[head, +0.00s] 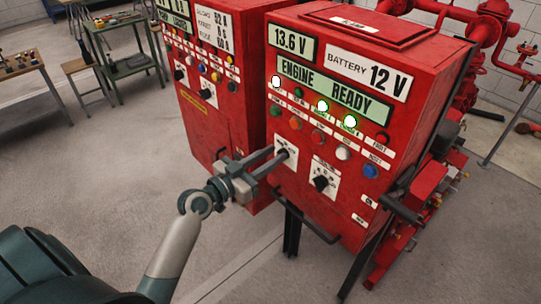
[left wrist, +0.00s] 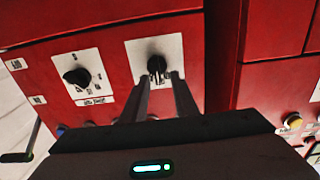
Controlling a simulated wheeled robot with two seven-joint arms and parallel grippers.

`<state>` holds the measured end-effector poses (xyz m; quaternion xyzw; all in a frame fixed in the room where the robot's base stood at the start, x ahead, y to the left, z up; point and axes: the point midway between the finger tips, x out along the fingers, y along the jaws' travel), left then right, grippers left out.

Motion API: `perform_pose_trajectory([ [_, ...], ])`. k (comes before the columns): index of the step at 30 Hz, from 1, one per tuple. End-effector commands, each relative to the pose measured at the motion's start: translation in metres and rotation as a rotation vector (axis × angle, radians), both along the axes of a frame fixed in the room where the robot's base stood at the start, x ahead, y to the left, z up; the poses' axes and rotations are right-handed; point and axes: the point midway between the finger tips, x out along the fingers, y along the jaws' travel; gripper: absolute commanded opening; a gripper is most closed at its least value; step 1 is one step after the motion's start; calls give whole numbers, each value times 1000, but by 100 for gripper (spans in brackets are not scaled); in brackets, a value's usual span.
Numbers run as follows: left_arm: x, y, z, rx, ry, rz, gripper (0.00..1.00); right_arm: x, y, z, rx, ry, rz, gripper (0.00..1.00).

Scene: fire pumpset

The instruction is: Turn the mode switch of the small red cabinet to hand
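The red cabinet (head: 342,85) with the "ENGINE READY" display stands right of centre in the head view. Low on its front are two black rotary knobs on white plates. My left gripper (head: 278,153) reaches the left plate (head: 290,147) and mostly covers its knob. In the left wrist view that knob (left wrist: 156,67) shows at the fingertips, between my left gripper's two fingers (left wrist: 160,78), which stand apart. Whether they touch it is unclear. The other knob (head: 321,183) is free; it also shows in the left wrist view (left wrist: 77,77). Plate lettering is unreadable. My right gripper is not in view.
A second red cabinet (head: 222,125) stands close on the left. A dark bar handle (head: 305,215) juts out below the knobs. Red pipework (head: 490,35) is behind at right. A green table (head: 125,68) stands at the back left.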

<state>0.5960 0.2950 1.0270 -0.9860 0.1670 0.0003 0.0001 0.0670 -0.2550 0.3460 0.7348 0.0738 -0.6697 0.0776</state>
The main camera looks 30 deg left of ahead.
Motion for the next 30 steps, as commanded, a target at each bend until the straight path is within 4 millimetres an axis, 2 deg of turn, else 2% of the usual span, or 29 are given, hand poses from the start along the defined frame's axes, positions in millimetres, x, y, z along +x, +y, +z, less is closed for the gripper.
perform_pose_trajectory([
  [1,0,0,0,0,0,0,27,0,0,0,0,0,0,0],
  [2,0,0,0,0,0,0,22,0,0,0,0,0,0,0],
  [3,0,0,0,0,0,0,12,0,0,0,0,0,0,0],
  [5,0,0,0,0,0,0,0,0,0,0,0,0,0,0],
  [20,0,3,1,-35,10,4,0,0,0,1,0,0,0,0],
  [30,2,6,3,-212,70,4,0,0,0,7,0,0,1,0],
])
